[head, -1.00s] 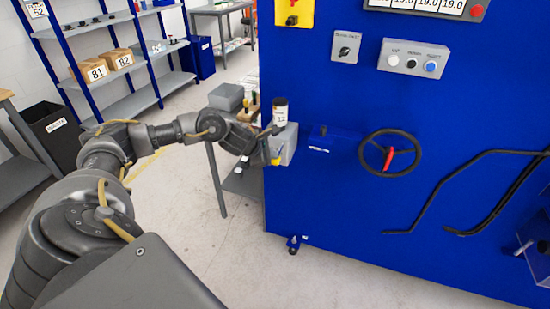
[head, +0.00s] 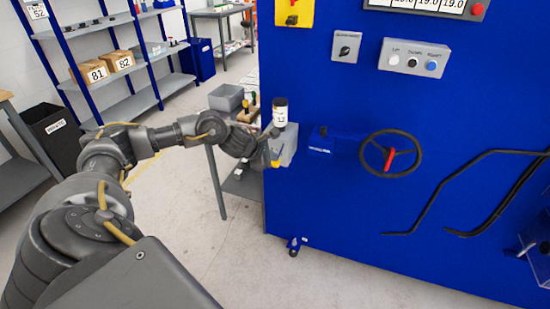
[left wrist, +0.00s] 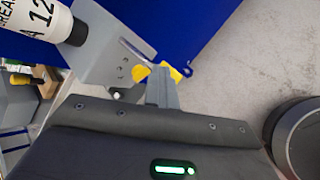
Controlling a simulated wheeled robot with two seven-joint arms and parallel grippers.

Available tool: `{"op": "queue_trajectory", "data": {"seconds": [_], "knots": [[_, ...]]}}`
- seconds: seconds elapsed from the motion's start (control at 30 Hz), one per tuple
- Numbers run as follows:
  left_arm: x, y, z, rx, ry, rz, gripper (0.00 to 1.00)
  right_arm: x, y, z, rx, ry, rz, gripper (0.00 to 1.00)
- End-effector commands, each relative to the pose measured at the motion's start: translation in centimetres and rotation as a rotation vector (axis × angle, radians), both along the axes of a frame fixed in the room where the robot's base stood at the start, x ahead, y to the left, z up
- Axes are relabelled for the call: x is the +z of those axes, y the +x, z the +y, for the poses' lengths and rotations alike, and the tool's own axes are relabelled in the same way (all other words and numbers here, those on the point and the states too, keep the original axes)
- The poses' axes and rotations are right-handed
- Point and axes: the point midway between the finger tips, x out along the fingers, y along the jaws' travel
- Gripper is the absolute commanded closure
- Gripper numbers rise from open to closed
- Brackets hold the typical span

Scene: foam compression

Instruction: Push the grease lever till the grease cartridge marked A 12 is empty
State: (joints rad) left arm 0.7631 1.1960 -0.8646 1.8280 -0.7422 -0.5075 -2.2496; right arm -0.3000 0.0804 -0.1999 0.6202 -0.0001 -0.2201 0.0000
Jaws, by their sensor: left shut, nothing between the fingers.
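The grease cartridge (head: 280,116) is a white cylinder with a black end, upright on a grey bracket (head: 289,146) at the left edge of the blue machine. In the left wrist view the cartridge (left wrist: 40,20) shows "A 12" on its label. How full it is cannot be seen. My left gripper (left wrist: 160,80) is shut and empty just below the bracket's face. Its fingertips lie between two yellow parts, which seem to belong to the grease lever (left wrist: 172,72); contact is unclear. In the head view my wrist largely hides the lever. My right gripper is out of view.
The blue machine (head: 340,220) fills the right side, with a handwheel (head: 390,153), a button box (head: 413,58) and bent black bars. A grey bin (head: 226,98) stands on a table behind my left wrist. The floor in front of the machine is clear.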

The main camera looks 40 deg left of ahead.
Motion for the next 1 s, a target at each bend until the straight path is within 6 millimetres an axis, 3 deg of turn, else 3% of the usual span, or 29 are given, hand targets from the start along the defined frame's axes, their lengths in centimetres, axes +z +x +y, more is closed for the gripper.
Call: {"op": "queue_trajectory", "data": {"seconds": [0.47, 1.0], "knots": [[0.1, -0.1, 0.0, -0.001, 0.001, 0.004, 1.00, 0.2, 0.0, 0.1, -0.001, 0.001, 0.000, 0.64], [3.3, 0.0, 0.0, -0.001, 0.000, 0.001, 1.00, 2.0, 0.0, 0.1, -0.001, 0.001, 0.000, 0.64]]}}
